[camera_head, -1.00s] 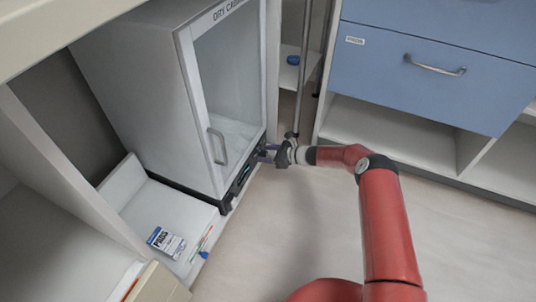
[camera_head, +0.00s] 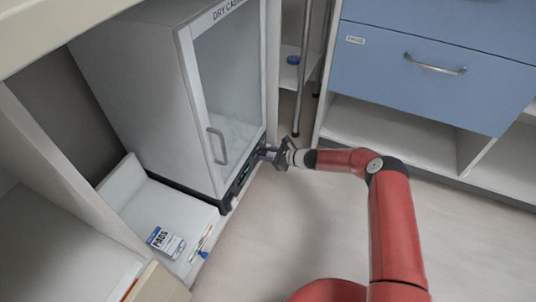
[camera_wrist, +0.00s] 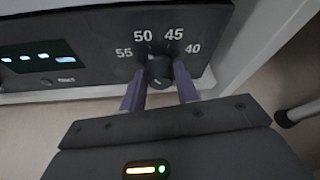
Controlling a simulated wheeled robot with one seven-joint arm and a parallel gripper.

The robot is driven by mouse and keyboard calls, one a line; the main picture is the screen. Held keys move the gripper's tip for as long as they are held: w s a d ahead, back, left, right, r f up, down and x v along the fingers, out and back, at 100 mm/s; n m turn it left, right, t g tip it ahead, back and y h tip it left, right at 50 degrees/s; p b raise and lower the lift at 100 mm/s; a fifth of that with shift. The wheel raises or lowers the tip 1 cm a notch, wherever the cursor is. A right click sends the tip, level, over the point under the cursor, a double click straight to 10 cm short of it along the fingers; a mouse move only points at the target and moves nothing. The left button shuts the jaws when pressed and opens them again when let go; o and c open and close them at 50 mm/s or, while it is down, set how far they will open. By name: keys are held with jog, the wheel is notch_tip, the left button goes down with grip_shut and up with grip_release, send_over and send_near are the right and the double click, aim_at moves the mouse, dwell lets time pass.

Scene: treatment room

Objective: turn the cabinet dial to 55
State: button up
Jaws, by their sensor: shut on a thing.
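The dry cabinet (camera_head: 205,100) is a grey box with a glass door, standing at the left in the head view. Its black control strip (camera_head: 239,182) runs along the bottom front. In the wrist view the dial (camera_wrist: 159,72) is a small dark knob on the black panel (camera_wrist: 90,32), below printed numbers 55, 50, 45 and 40. My gripper (camera_wrist: 160,80) has its two purple fingers on either side of the knob, shut on it. The dial's pointer mark is too unclear to read. In the head view my gripper (camera_head: 266,153) reaches the strip's right end and hides the dial.
A lit display (camera_wrist: 40,56) is left of the dial. A white tray (camera_head: 160,205) holding a box of pads (camera_head: 166,242) and pens is left of the cabinet. Blue drawers (camera_head: 430,65) stand at the right, with metal poles (camera_head: 303,80) between. The floor in front is clear.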

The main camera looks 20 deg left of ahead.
jog(key=shift+s+n+t+p, duration=0.2)
jog(key=shift+n+t+p, duration=0.2)
jog(key=shift+n+t, duration=0.7)
jog(key=shift+n+p, duration=0.55)
jog(key=shift+n, duration=0.15)
jog(key=shift+f+t, duration=0.1)
jog(key=shift+t, duration=0.2)
jog(key=o, duration=1)
jog(key=shift+c, duration=0.2)
jog(key=p+v, duration=0.2)
jog(key=v, duration=0.5)
jog(key=shift+d, duration=0.35)
jog(key=shift+s, duration=0.15)
